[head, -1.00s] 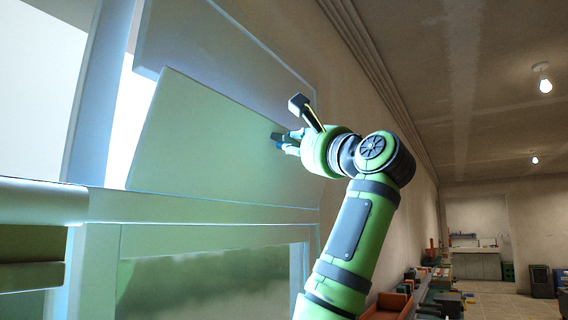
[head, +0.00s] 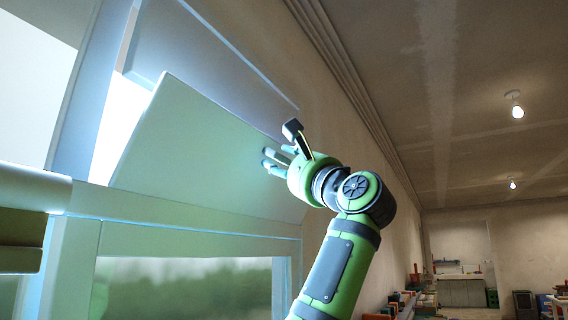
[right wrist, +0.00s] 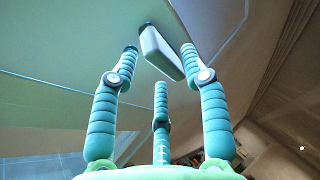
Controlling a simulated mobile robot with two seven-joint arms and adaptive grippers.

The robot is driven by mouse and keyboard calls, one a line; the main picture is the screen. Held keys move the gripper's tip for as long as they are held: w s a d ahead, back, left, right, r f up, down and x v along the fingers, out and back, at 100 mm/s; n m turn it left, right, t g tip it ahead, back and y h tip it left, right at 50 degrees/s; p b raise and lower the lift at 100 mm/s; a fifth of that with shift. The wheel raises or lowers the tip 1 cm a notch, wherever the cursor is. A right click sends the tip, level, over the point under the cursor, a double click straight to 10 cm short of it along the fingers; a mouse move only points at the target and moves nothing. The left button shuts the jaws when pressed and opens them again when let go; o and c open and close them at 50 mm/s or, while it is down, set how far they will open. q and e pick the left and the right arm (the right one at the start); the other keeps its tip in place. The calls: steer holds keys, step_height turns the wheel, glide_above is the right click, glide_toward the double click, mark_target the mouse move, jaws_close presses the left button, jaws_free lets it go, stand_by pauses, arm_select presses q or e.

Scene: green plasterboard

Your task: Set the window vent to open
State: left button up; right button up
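The window vent (head: 190,150) is a pale flap above the window. In the head view it leans out from the frame into the room, its upper edge apart from the upper panel (head: 205,62). My right gripper (head: 276,160) is at the flap's right part. In the right wrist view its three fingers (right wrist: 160,65) are spread apart, with a small pale handle (right wrist: 161,52) with a dark end on the flap just beyond the fingertips. I cannot tell whether a finger touches it. My left gripper is not in view.
The window frame (head: 180,240) runs below the flap. A wall is close behind my right arm. A ceiling with lamps (head: 517,111) is at the right, and the room is open toward the far counter (head: 460,290).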

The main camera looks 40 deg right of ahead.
steer(key=shift+s, duration=0.15)
steer(key=v, duration=1.1)
steer(key=shift+s+f, duration=0.2)
steer(key=shift+s, duration=0.1)
